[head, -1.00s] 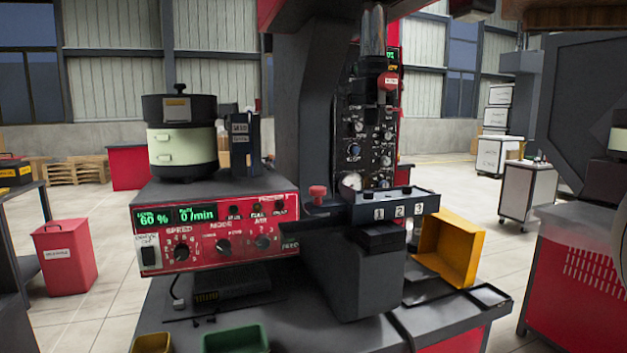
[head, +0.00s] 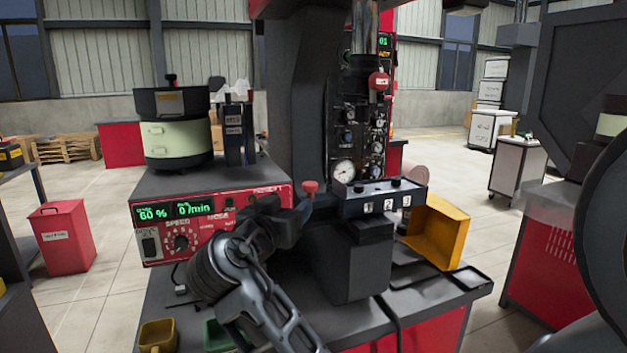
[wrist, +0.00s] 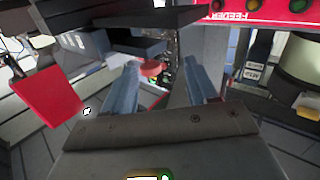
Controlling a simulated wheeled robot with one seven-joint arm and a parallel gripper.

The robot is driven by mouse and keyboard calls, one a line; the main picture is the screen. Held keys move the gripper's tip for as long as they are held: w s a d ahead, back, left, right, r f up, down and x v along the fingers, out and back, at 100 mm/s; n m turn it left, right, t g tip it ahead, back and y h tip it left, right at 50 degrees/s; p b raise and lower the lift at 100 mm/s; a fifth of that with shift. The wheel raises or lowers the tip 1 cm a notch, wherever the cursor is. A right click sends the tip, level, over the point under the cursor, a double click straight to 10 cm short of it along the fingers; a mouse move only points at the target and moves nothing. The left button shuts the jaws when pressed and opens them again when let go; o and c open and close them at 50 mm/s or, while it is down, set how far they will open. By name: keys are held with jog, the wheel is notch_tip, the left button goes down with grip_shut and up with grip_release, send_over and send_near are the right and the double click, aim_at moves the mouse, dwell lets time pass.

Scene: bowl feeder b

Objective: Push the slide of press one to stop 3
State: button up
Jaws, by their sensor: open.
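The slide of press one carries a red knob (head: 310,187) and sits at the left end of the dark stop rail (head: 350,207), left of the stop marked 1. Labels 1, 2 and 3 run left to right along the rail; stop 3 (head: 406,201) is at the right. My gripper (head: 298,212) is just left of and below the knob, partly hidden by my own wrist. In the wrist view, my gripper (wrist: 161,80) is open with nothing held. The red knob (wrist: 151,69) shows in the gap between the fingers, beyond them; contact cannot be told.
The bowl feeder's red control panel (head: 215,222) stands close left of my gripper. The press column (head: 297,100) rises behind the rail. A yellow bin (head: 437,232) lies to the right. Small yellow (head: 157,335) and green (head: 217,335) bins are at the front.

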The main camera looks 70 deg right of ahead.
aim_at(312, 182)
jog(key=shift+s+d+r+m+g, duration=0.3)
jog(key=shift+d+r+m+g, duration=0.1)
jog(key=shift+r, duration=0.25)
jog(key=shift+s+d+r+m+g, duration=0.3)
jog(key=shift+r+m+g, duration=0.1)
jog(key=shift+r, duration=0.2)
jog(key=d, duration=0.2)
jog(key=d+p, duration=0.1)
jog(key=d, duration=0.3)
jog(key=shift+s+d+r+p, duration=0.15)
jog(key=shift+s+d+p, duration=0.1)
jog(key=shift+s+p, duration=0.1)
jog(key=shift+d, duration=0.6)
jog(key=shift+c, duration=0.4)
grip_shut()
